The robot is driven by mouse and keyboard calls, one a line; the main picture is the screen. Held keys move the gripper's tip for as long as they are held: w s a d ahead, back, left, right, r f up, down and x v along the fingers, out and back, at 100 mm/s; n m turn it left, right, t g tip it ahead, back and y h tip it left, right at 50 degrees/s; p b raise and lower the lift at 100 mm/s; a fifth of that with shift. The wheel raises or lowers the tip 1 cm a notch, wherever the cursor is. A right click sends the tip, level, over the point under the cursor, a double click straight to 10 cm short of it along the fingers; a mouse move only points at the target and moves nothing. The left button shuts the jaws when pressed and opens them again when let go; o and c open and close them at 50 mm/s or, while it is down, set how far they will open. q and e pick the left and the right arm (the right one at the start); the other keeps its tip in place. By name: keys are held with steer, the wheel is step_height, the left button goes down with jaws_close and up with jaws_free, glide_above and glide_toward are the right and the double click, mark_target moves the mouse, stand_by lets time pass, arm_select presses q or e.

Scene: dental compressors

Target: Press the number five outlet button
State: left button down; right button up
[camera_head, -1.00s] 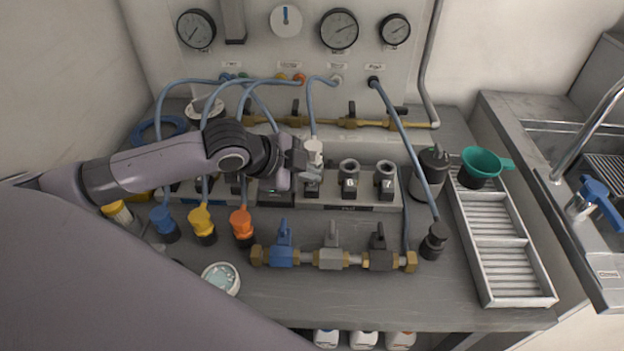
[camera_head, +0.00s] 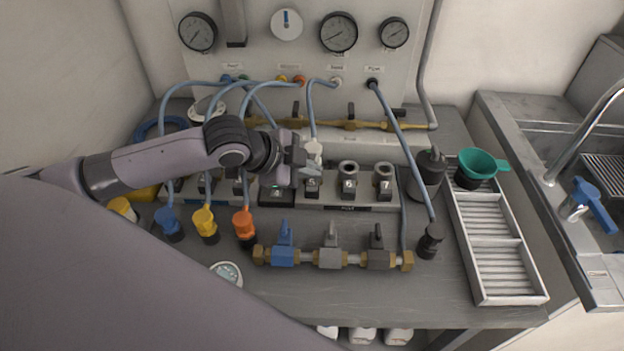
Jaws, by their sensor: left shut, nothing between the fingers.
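The number five outlet (camera_head: 312,186) is a dark block marked 5 in the outlet row on the bench. A white connector (camera_head: 314,151) with a blue-grey hose stands at its top. My left gripper (camera_head: 306,171) is shut and empty, just left of and above the 5 marking, close to the connector. I cannot tell whether its tips touch the outlet. The gripper hides part of outlet five and the area above outlet four (camera_head: 276,193). My right gripper is not in view.
Outlets six (camera_head: 348,182) and seven (camera_head: 383,182) stand to the right. A valve manifold (camera_head: 330,258) lies in front. Blue, yellow and orange hose connectors (camera_head: 206,226) stand front left. A dark bottle (camera_head: 428,175) and a slatted tray (camera_head: 510,270) are on the right. Gauges hang behind.

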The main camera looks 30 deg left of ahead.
mark_target(308, 185)
arm_select(q)
steer(key=shift+r+p, duration=1.6)
steer(key=shift+p, duration=0.2)
steer(key=shift+r, duration=0.95)
